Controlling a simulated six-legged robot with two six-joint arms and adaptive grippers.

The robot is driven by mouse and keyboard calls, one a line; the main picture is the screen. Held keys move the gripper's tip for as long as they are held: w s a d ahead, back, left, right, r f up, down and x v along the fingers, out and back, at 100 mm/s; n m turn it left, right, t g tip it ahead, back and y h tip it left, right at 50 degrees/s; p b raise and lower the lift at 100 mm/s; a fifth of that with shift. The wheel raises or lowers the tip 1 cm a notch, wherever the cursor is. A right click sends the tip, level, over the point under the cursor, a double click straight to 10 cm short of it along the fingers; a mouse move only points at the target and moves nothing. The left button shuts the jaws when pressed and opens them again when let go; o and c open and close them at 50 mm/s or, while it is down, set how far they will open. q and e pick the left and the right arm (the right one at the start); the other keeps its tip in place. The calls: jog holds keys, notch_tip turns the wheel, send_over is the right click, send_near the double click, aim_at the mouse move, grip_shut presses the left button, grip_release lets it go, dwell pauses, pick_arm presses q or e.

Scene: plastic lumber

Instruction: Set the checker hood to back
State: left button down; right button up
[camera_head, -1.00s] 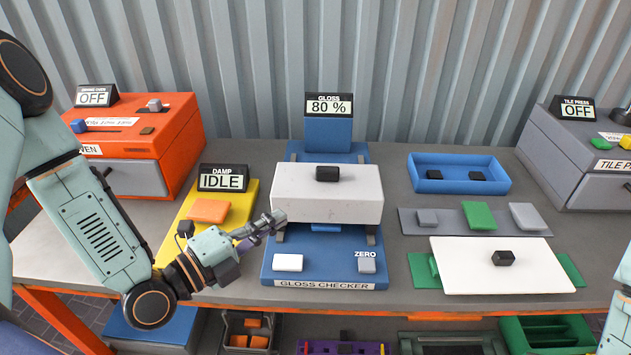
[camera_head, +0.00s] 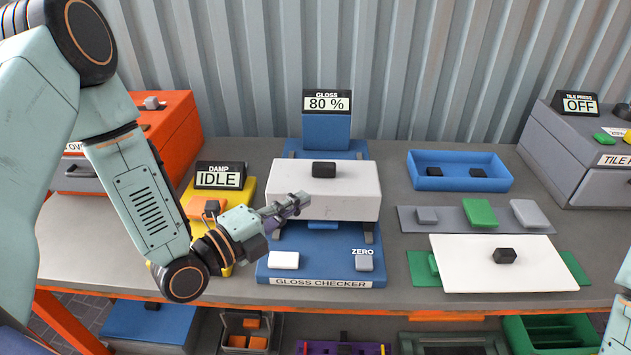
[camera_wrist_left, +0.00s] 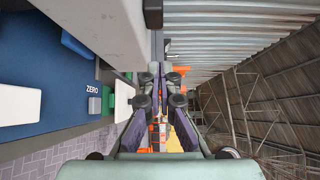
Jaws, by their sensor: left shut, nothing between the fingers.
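The gloss checker (camera_head: 321,270) is a blue device on the table. Its hood is a pale grey block (camera_head: 350,190) with a black knob (camera_head: 324,169) on top, lying across the middle of the checker. The blue back post carries a display reading GLOSS 80 %. My left gripper (camera_head: 301,202) is shut and empty, its fingertips in front of the hood's left part; whether they touch it I cannot tell. In the left wrist view the hood (camera_wrist_left: 105,25) fills the upper left beside the shut fingers (camera_wrist_left: 165,72). My right gripper is out of view.
A white button (camera_head: 284,260) and a grey ZERO button (camera_head: 364,262) sit on the checker's front. The yellow damp unit (camera_head: 222,188) and orange oven (camera_head: 170,125) stand left. A blue tray (camera_head: 459,158) and white board (camera_head: 480,275) lie right.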

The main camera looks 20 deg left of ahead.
aim_at(315, 191)
pick_arm(q)
jog(key=w, duration=0.2)
jog(key=w+d, duration=0.1)
jog(key=w, duration=0.3)
jog(key=shift+w+d, duration=0.25)
jog(key=shift+w, duration=0.15)
jog(key=shift+w+a, duration=0.4)
jog(key=shift+a, duration=0.1)
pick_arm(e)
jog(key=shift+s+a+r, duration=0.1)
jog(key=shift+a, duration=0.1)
pick_arm(q)
jog(key=shift+w+d, duration=0.1)
jog(key=shift+d, duration=0.2)
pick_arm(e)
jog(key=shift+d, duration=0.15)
